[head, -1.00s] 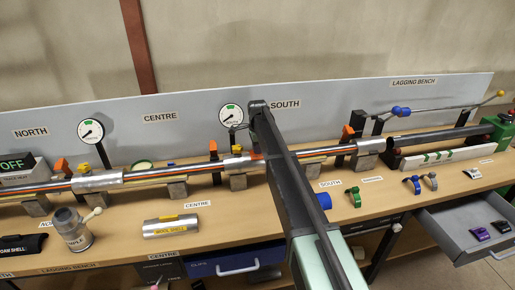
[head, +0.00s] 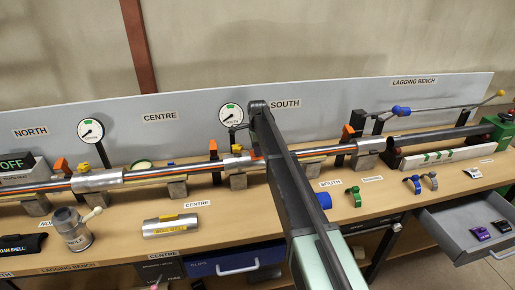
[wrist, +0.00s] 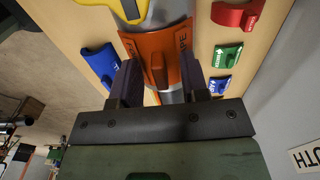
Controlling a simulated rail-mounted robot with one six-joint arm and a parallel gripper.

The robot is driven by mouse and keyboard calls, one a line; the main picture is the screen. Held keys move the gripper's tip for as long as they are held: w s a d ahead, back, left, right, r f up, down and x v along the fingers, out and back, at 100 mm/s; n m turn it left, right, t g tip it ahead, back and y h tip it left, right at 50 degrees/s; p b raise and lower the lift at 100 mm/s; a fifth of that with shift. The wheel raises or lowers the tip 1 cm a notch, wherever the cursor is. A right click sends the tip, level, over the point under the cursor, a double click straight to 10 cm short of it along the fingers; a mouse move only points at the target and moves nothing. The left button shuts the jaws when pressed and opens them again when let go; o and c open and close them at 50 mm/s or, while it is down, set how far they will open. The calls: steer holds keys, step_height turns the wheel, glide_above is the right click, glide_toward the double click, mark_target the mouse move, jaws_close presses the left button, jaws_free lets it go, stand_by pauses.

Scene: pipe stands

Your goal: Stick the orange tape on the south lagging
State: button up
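The orange tape (wrist: 155,55) shows in the wrist view as a curved orange piece with a raised grip and lettering, lying over a silver cylinder (wrist: 172,97). My gripper (wrist: 159,72) is open, with one dark finger on each side of the raised grip and gaps between. In the head view a bit of orange (head: 256,155) shows at the end of my arm, below the SOUTH sign (head: 285,104). My arm hides most of the gripper and part of the pipe there. I cannot tell whether the tape is stuck down.
A yellow clip (wrist: 100,3) lies just beyond the tape. A blue piece (wrist: 102,64) lies left of it; red (wrist: 236,15) and green (wrist: 226,55) pieces lie right. A gauge (head: 231,116) stands close to the arm. An open drawer (head: 455,243) juts out at the right.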

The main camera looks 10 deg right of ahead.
steer(key=shift+r, duration=0.1)
step_height(320, 180, up, 11)
steer(key=p, duration=1)
steer(key=shift+f+p, duration=0.2)
steer(key=shift+p, duration=0.2)
steer(key=s+f+n+b, duration=0.3)
steer(key=s+n, duration=0.5)
steer(key=s, duration=1.3)
steer(key=s+f+n+b, duration=0.3)
steer(key=s+n, duration=0.6)
steer(key=s, duration=1.2)
steer(key=shift+s+n, duration=0.15)
steer(key=shift+n, duration=0.15)
steer(key=shift+d, duration=0.1)
